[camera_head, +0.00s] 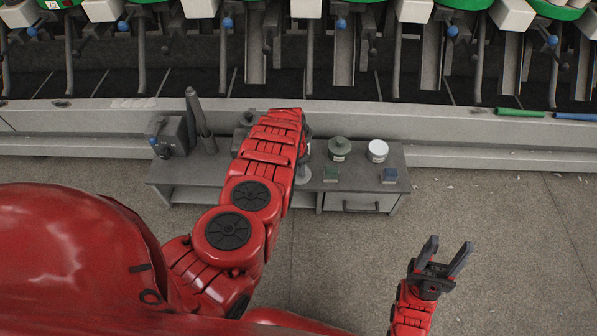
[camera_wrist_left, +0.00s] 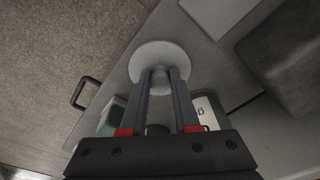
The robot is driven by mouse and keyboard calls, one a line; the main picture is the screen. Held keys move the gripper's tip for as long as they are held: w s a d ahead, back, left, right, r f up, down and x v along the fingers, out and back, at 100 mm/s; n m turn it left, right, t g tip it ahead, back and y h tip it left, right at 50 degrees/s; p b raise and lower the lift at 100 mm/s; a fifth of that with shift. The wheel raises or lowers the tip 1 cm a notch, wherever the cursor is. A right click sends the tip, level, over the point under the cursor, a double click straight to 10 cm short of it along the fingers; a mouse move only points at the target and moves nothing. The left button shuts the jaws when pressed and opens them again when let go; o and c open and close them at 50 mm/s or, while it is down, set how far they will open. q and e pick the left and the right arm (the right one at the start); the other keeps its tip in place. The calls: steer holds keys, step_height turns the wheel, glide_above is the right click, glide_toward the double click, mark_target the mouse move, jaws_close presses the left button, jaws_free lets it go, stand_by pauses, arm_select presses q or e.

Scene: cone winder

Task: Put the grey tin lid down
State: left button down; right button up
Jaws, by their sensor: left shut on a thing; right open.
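The grey tin lid (camera_wrist_left: 160,55) shows in the left wrist view as a pale round disc with a small knob. My left gripper (camera_wrist_left: 160,75) is shut on it, with the fingertips at the knob. The disc overlaps the front edge of the grey bench (camera_wrist_left: 128,82) in that view; I cannot tell whether it touches the bench. In the head view my left arm hides most of this gripper, and a pale bit of the lid (camera_head: 303,172) shows beside the arm. My right gripper (camera_head: 444,257) is open and empty above the floor at lower right.
A drawer (camera_head: 358,204) is below. The winder machine runs behind.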

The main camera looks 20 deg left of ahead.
arm_select(q)
steer(key=shift+r, duration=0.1)
steer(key=c, duration=0.7)
jaws_free()
steer(key=shift+o, duration=0.2)
